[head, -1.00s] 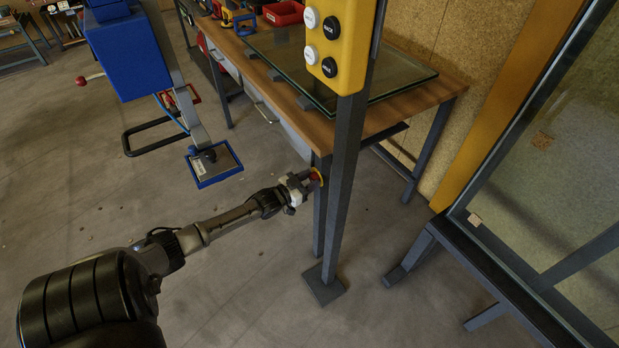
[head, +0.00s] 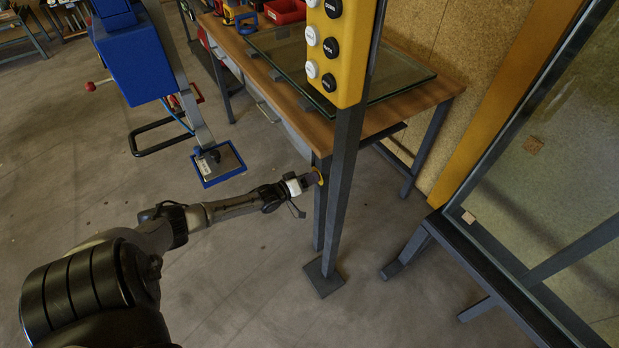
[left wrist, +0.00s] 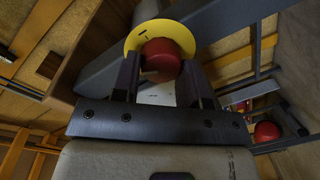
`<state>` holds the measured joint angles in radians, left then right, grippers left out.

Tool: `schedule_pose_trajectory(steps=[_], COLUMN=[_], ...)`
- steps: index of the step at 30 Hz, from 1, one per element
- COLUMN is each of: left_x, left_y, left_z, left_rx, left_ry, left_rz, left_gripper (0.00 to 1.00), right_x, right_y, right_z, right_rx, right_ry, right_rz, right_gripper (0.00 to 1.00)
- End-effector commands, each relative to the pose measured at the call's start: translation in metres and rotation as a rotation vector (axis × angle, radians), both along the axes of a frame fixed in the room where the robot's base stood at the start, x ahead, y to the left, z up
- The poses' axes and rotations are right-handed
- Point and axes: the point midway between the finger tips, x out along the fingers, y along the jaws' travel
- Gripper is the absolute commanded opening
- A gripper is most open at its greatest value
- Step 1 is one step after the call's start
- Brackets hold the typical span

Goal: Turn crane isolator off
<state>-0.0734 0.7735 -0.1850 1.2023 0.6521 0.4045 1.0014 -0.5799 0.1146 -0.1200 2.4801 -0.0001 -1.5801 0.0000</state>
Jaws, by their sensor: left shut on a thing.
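The crane isolator is a red knob (left wrist: 161,58) on a yellow round plate (left wrist: 135,38), mounted low on the grey post (head: 343,190). In the head view the yellow plate (head: 318,177) shows as a small rim at the fingertips. My left gripper (head: 309,181) reaches the isolator from the left. In the left wrist view its two fingers (left wrist: 160,75) stand on either side of the red knob and are shut on it. The knob's pointer is hidden. My right gripper is not in view.
A yellow button pendant (head: 342,50) is on the post above the arm. A wooden table (head: 400,112) with a glass sheet (head: 395,75) stands behind. A framed glass panel (head: 560,170) is at right. The floor (head: 240,290) around the arm is clear.

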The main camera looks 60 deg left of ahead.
Motion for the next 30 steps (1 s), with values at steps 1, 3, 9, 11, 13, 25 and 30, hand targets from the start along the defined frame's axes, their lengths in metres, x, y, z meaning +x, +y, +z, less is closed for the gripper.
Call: schedule_pose_trajectory(steps=[1, 3, 9, 11, 13, 25, 30], left_x=[-0.0002, -0.0003, -0.0002, -0.0001, -0.0001, -0.0002, -0.0002], left_y=[0.0007, 0.0009, 0.0013, 0.0016, 0.0015, 0.0016, 0.0014], left_z=[-0.0009, -0.0013, -0.0020, -0.0021, -0.0023, -0.0023, -0.0024], left_rx=[-0.039, -0.102, -0.260, -0.301, -0.343, -0.480, -0.496], left_ry=[0.001, -0.001, -0.007, -0.008, -0.010, -0.015, -0.015], left_rz=[-0.001, 0.000, -0.001, 0.000, -0.001, 0.000, 0.000], left_gripper=[0.16, 0.16, 0.16, 0.16, 0.16, 0.16, 0.16], right_x=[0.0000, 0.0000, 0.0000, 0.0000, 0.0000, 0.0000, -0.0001], right_y=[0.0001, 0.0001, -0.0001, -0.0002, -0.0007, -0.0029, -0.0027], right_z=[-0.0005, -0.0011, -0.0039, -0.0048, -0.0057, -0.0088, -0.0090], right_rx=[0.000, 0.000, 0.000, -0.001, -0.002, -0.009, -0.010], right_ry=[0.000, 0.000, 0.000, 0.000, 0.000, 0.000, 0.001], right_rz=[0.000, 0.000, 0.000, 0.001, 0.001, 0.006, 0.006], right_gripper=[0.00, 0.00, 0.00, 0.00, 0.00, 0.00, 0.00])
